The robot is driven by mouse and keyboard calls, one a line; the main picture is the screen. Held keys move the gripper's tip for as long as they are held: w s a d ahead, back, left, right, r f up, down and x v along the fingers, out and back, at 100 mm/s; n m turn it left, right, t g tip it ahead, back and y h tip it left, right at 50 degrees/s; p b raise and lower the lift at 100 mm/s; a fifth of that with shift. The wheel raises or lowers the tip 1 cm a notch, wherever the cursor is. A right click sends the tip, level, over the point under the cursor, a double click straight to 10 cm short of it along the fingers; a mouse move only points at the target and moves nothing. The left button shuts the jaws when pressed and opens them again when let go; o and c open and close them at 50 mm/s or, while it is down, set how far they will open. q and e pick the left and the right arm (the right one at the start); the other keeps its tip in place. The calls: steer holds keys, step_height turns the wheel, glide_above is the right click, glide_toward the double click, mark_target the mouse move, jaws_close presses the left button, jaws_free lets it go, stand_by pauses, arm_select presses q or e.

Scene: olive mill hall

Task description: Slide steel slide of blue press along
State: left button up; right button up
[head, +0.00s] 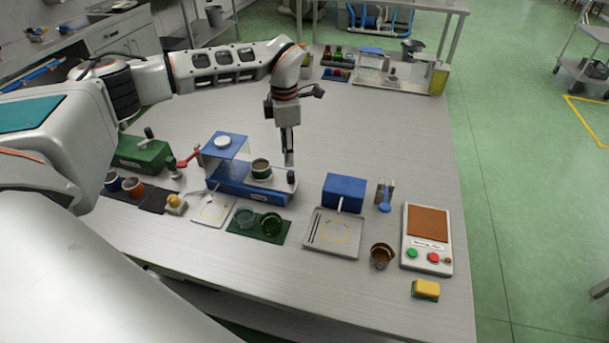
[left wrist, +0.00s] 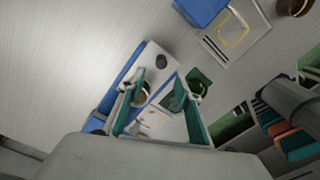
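The blue press (head: 238,187) stands left of the table's middle, with a blue-topped frame and a white round knob on top. Its steel slide (head: 276,180) sticks out to the right, carries a dark, light-rimmed cup (head: 261,168) and has a dark knob (head: 291,177) at its right end. In the left wrist view the slide (left wrist: 158,76) and its knob (left wrist: 162,61) lie ahead of the fingers. My left gripper (head: 289,161) points down close by the slide's right end; its fingers (left wrist: 160,92) stand apart with nothing held. Contact cannot be told. My right gripper is not in view.
A green mat (head: 240,230) with two glasses, a grey tray (head: 318,246) and a blue box (head: 345,190) stand in front and to the right. A green device (head: 143,152) with a red handle is at the left.

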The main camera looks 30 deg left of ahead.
mark_target(290, 173)
arm_select(q)
steer(key=shift+w+d, duration=0.1)
steer(key=shift+d, duration=0.2)
steer(key=shift+f+p, duration=0.4)
steer(key=shift+f, duration=3.5)
jaws_close()
